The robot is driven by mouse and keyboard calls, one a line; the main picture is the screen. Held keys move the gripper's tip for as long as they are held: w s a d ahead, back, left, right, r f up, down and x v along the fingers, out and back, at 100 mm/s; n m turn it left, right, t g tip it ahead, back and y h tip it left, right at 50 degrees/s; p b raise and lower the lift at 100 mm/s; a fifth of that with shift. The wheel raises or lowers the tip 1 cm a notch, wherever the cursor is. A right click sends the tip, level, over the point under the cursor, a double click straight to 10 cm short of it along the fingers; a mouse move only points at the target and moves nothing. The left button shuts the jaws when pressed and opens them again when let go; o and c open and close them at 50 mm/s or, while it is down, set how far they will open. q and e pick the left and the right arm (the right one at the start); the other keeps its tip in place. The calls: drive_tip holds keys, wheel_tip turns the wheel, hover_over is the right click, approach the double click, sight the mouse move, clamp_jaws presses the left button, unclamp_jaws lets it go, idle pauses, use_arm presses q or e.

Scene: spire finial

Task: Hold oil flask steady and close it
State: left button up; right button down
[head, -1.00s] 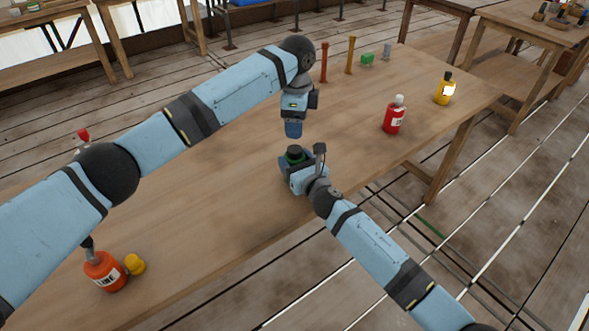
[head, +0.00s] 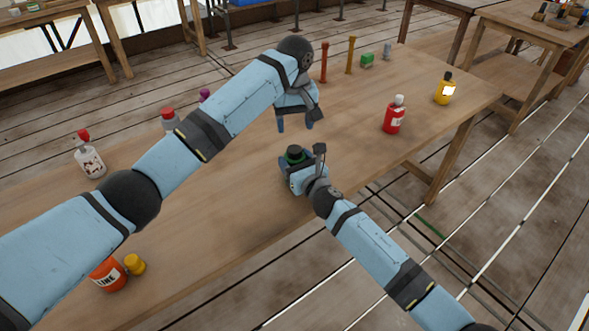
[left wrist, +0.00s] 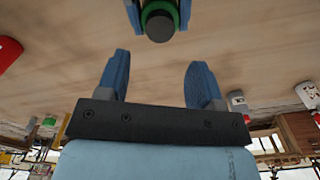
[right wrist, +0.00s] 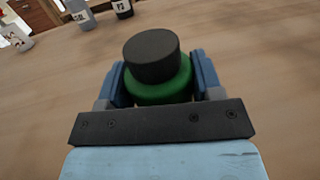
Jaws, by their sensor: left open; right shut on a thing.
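The oil flask appears as a green body (right wrist: 160,92) with a black cap (right wrist: 151,56) on its top, upright in the right wrist view. I cannot tell how tight the cap sits. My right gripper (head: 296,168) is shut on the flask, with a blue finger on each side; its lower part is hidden.
A red bottle (head: 394,117) and a yellow bottle (head: 445,90) stand at the table's right. Red and brown posts (head: 350,55) and a green block (head: 367,61) stand at the back. An orange bottle (head: 108,275) and yellow cap (head: 135,264) are front left. The table between is clear.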

sight(295, 149)
use_arm(q)
drive_tip(key=shift+f, duration=0.1)
idle(0.3)
drive_tip(key=shift+f, duration=3.95)
drive_tip(key=c, duration=0.9)
drive_tip(key=shift+c, duration=0.2)
drive_tip(key=m, duration=1.1)
drive_tip(key=shift+m, duration=0.3)
drive_tip(key=o, duration=1.1)
drive_tip(key=shift+d, duration=0.1)
